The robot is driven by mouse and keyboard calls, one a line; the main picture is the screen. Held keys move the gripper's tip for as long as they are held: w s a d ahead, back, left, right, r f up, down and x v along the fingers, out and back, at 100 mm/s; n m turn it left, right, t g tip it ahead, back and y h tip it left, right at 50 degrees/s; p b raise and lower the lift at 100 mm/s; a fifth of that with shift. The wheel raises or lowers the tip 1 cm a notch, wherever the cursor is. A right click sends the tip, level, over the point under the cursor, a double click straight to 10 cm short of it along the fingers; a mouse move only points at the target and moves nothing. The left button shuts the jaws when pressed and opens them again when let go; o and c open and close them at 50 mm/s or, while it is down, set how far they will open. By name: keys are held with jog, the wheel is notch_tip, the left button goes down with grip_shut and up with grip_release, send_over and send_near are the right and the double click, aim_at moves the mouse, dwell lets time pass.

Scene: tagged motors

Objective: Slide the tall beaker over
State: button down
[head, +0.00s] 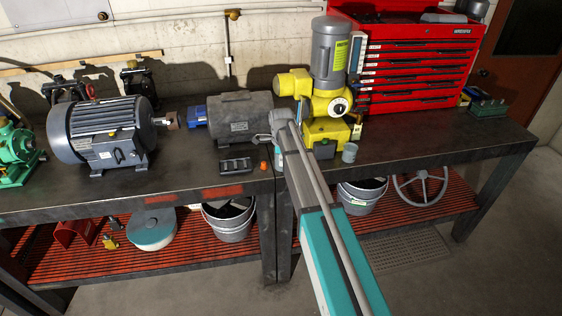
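I cannot make out a tall beaker for certain in the head view. A small grey cup-like piece (349,153) stands on the bench at the foot of the yellow and grey pump motor; it looks short. My arm reaches up from the lower right over the bench's front edge. My gripper (268,140) is at the far end of the arm, near the dark grey motor (240,118) and left of the yellow pump. Its fingers are small and partly hidden by the arm, so their opening does not show.
The yellow pump motor (329,75) and a red tool chest (415,62) stand right of my gripper. A black tray (235,166) and an orange piece (264,166) lie near the front edge. A large finned motor (103,135) stands left. The bench's right front (430,145) is clear.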

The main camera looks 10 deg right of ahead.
jog(key=shift+d, duration=0.2)
jog(key=shift+d+r, duration=0.1)
jog(key=shift+d, duration=3)
